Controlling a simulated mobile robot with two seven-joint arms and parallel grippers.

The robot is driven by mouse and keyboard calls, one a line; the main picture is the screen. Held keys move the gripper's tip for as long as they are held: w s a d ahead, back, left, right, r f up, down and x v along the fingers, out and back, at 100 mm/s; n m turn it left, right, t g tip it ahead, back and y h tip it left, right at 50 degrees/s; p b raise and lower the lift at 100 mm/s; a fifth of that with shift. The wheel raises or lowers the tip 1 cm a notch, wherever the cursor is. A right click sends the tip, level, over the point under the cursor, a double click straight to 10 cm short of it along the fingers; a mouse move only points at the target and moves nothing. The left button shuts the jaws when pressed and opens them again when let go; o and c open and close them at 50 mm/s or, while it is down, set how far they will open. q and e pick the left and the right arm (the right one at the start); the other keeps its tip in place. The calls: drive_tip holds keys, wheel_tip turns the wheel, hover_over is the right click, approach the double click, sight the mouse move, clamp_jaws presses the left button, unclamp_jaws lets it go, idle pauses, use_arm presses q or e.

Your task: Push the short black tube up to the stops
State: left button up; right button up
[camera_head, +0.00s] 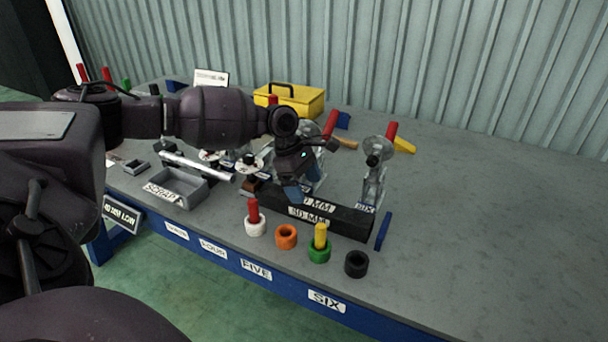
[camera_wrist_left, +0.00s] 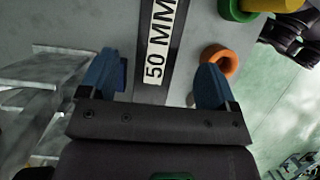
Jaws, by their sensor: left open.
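The short black tube (camera_head: 345,220) is a dark bar with white "50 MM" labels, lying along the front part of the table. My left gripper (camera_head: 300,190) is over its left part, pointing down. In the left wrist view the gripper (camera_wrist_left: 158,75) is open, with a blue fingertip on each side of the tube (camera_wrist_left: 148,92) in the picture and space beside it. I cannot tell how far above the tube the fingertips are. A thin blue plate (camera_head: 384,231) stands just off the tube's right end; I cannot tell whether it is a stop. My right gripper is not in view.
Toggle clamps with red handles (camera_head: 391,131) stand behind the tube. White, orange (camera_head: 286,236), green and black rings (camera_head: 356,264) sit along the front edge. A grey scrap tray (camera_head: 177,188) and light pipe are at left, a yellow toolbox (camera_head: 290,98) behind. The right side is clear.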

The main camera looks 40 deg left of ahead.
sight(321, 204)
use_arm(q)
drive_tip(key=b+x, duration=0.1)
drive_tip(key=x, duration=0.5)
drive_tip(key=shift+w+d+f, duration=0.1)
drive_tip(key=shift+d+f, duration=0.05)
drive_tip(key=shift+f, duration=0.15)
drive_tip(key=shift+w+d+f+b, duration=0.1)
drive_tip(key=shift+d+f+b, duration=0.2)
drive_tip(key=shift+f, duration=0.2)
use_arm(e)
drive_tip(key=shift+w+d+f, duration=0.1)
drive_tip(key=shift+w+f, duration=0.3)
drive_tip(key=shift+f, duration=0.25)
use_arm(q)
drive_tip(key=c, duration=1.5)
drive_tip(key=shift+p, duration=0.35)
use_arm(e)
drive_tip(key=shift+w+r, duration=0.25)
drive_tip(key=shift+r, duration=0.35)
use_arm(q)
drive_tip(key=shift+w+d+p, duration=0.2)
drive_tip(key=shift+d+p, duration=0.15)
drive_tip(key=shift+d, duration=0.6)
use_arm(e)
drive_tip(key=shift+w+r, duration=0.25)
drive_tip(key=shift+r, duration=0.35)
use_arm(q)
drive_tip(key=shift+w, duration=0.25)
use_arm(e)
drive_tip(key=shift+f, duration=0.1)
